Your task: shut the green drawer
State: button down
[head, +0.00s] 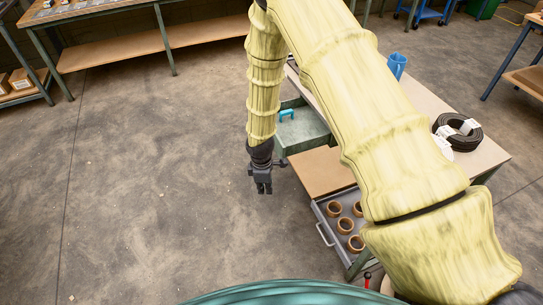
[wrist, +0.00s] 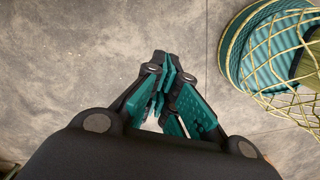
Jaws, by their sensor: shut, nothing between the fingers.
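The green drawer (head: 308,137) stands pulled out under the left side of a workbench in the head view. A small bright blue piece (head: 286,114) shows at its left part; I cannot tell whether it lies inside or is fixed to it. My arm hides part of the drawer and of the bench. My gripper (head: 264,188) hangs pointing down over bare floor, left of and nearer than the drawer, apart from it. In the wrist view, my gripper (wrist: 165,70) is shut and empty, with concrete floor beyond it. The drawer does not show there.
The floor (head: 150,180) to the left is clear.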

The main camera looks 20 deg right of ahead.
jog(key=w+d+r+n+h+b, duration=0.15)
jog(key=w+r+n, duration=0.35)
jog(key=w+r, duration=0.75)
jog(key=w+d+f+p, duration=0.1)
jog(key=d+f+p, duration=0.3)
jog(key=f, duration=0.7)
jog(key=shift+w+d+h, duration=0.4)
jog(key=shift+d+h, duration=0.05)
jog(key=shift+d, duration=0.75)
jog(key=shift+d, duration=0.1)
